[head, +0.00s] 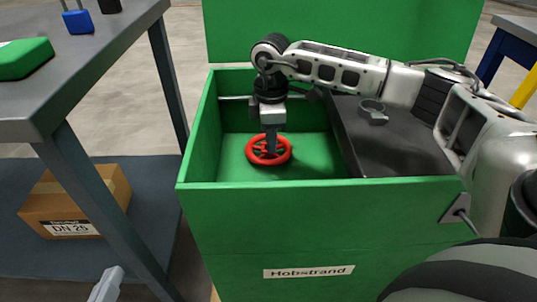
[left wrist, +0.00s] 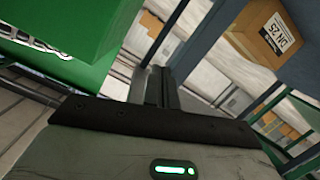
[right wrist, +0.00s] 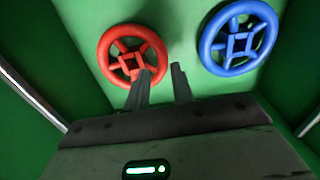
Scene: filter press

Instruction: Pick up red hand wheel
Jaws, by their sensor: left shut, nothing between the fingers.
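The red hand wheel (head: 253,151) lies on the floor of a green open box, and it also shows in the right wrist view (right wrist: 128,62). My right gripper (head: 271,152) points down over the wheel. In the right wrist view its fingers (right wrist: 161,80) are apart, one over the wheel's lower right part and one just right of its rim. I cannot tell whether they touch the wheel. My left gripper (head: 105,285) is low outside the box; in the left wrist view its fingers (left wrist: 161,85) are together and empty.
A blue hand wheel (right wrist: 238,38) lies right of the red one in the right wrist view. The green box (head: 310,215) has walls around both wheels. A dark tray (head: 385,160) fills its right part and carries a metal clamp (head: 372,112). A grey table (head: 85,75) stands left, with a carton (head: 75,195) below.

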